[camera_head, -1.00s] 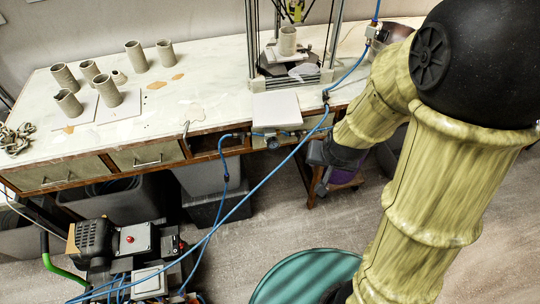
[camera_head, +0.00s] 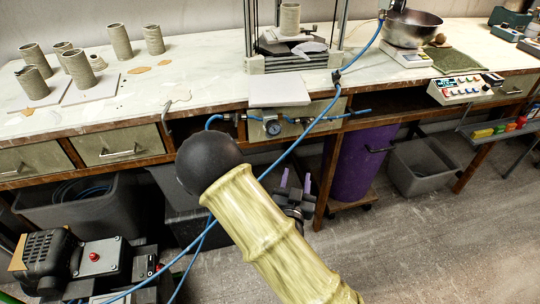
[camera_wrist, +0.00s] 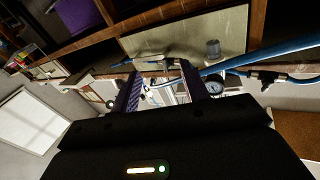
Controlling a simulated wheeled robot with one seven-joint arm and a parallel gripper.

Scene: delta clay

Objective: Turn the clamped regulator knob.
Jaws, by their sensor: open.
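The regulator shows in the head view as a round dial gauge (camera_head: 272,126) on fittings under the bench's front edge, below a white board. In the wrist view the gauge (camera_wrist: 214,87) lies just right of the right finger, with a grey cylinder (camera_wrist: 212,48) above it. I cannot tell whether this cylinder is the knob. My gripper (camera_head: 295,180) is below and slightly right of the gauge in the head view, its purple fingers pointing up. It is open and empty. In the wrist view its fingers (camera_wrist: 160,72) stand apart with small fittings visible between them.
Blue hoses (camera_head: 318,122) run from the regulator and cross in front of the bench. The white board (camera_head: 278,92) overhangs the bench edge above the gauge. A purple bin (camera_head: 362,165) stands under the bench, right of my gripper. Clay cylinders (camera_head: 78,68) stand on the bench at left.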

